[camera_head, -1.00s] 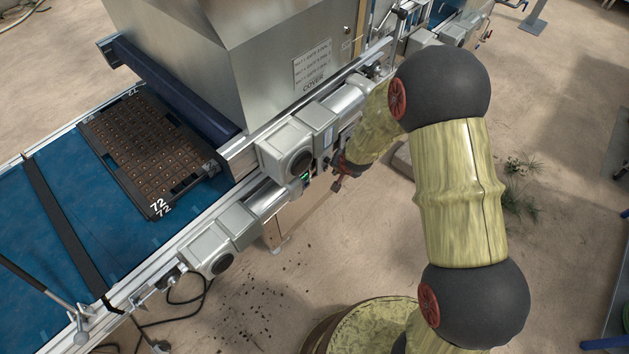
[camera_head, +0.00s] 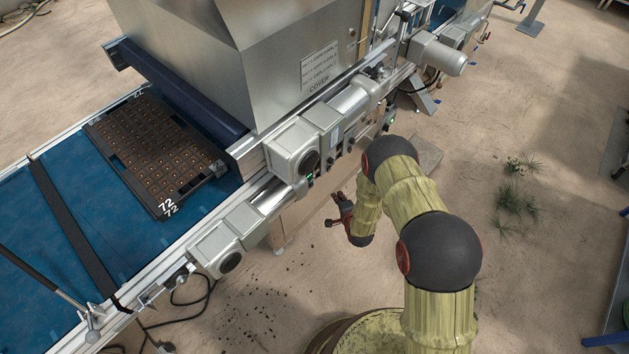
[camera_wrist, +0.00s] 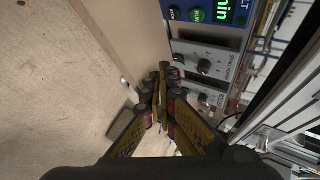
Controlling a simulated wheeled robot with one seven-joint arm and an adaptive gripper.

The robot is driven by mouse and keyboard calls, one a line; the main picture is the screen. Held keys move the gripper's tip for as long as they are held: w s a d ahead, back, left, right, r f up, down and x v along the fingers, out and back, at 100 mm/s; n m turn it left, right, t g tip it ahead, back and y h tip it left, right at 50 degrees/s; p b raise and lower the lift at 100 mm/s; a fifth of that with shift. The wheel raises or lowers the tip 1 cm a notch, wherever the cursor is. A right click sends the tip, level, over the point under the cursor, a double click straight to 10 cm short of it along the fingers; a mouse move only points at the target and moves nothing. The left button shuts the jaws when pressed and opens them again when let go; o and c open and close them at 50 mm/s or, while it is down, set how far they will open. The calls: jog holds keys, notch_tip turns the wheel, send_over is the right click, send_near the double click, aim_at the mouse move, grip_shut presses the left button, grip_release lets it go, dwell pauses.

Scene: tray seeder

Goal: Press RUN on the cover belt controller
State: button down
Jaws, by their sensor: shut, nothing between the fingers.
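The cover belt controller shows in the head view as a small box with a green-lit display (camera_head: 310,179) under the motor housings on the side of the line. In the wrist view a blue panel (camera_wrist: 206,32) at the top has part of a green display, a round green RUN button (camera_wrist: 195,15) and a dark button beside it. I cannot tell for sure that this is the cover belt panel. My gripper (camera_wrist: 165,75) is shut and empty. In the head view my gripper (camera_head: 329,222) hangs in front of the line, apart from the controller.
Grey panels with black knobs (camera_wrist: 204,66) sit below the blue panel. A black tray (camera_head: 160,160) marked 72 lies on the blue belt (camera_head: 60,240). The steel COVER hopper (camera_head: 260,60) stands behind. The floor in front of the line is mostly clear.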

aim_at(312, 180)
jog(key=shift+w+a, duration=0.1)
jog(key=w+a+b, duration=0.2)
jog(key=w+a, duration=0.3)
jog(key=a, duration=0.1)
jog(key=shift+w+a, duration=0.15)
jog(key=shift+a, duration=0.2)
jog(key=shift+w+a, duration=0.1)
jog(key=shift+a, duration=0.05)
dwell(1.5)
jog(key=shift+w+a+b, duration=0.15)
jog(key=shift+a+b, duration=0.05)
jog(key=shift+b, duration=0.15)
